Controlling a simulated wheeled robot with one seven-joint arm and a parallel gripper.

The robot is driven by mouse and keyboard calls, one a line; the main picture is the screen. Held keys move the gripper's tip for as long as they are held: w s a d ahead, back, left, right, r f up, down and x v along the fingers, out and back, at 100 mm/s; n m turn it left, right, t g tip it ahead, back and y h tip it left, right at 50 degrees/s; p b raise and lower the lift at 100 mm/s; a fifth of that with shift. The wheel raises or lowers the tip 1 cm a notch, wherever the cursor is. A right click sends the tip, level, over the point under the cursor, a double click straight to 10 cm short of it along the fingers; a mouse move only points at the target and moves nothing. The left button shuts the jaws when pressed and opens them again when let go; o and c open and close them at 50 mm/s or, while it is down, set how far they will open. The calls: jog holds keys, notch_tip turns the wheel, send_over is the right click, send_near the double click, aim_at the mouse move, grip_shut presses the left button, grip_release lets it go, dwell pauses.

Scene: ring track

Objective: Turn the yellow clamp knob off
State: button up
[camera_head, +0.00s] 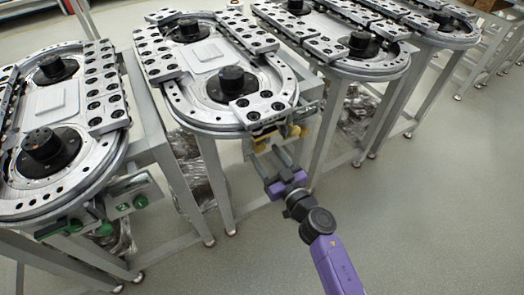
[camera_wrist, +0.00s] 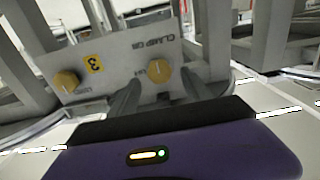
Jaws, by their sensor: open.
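A grey control panel (camera_wrist: 110,68) carries two yellow knobs in the wrist view. One yellow knob (camera_wrist: 158,71) sits near the panel's right part, under lettering that appears to read "CLAMP". The other yellow knob (camera_wrist: 66,81) sits further left, beside a yellow label with a 3. My gripper (camera_wrist: 160,80) is open, with one finger on each side of the right knob; whether they touch it I cannot tell. In the head view my gripper (camera_head: 266,154) reaches up toward the yellow knobs (camera_head: 262,144) below the front edge of the middle ring track (camera_head: 218,126).
Another ring track (camera_head: 62,205) with green knobs (camera_head: 140,202) stands at the left. Further tracks (camera_head: 375,66) stand at the right. Metal legs (camera_head: 215,185) flank the panel. Open floor (camera_head: 430,200) lies at the lower right.

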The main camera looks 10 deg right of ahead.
aim_at(258, 146)
jog(key=shift+x, duration=1.5)
jog(key=shift+c, duration=0.5)
grip_shut()
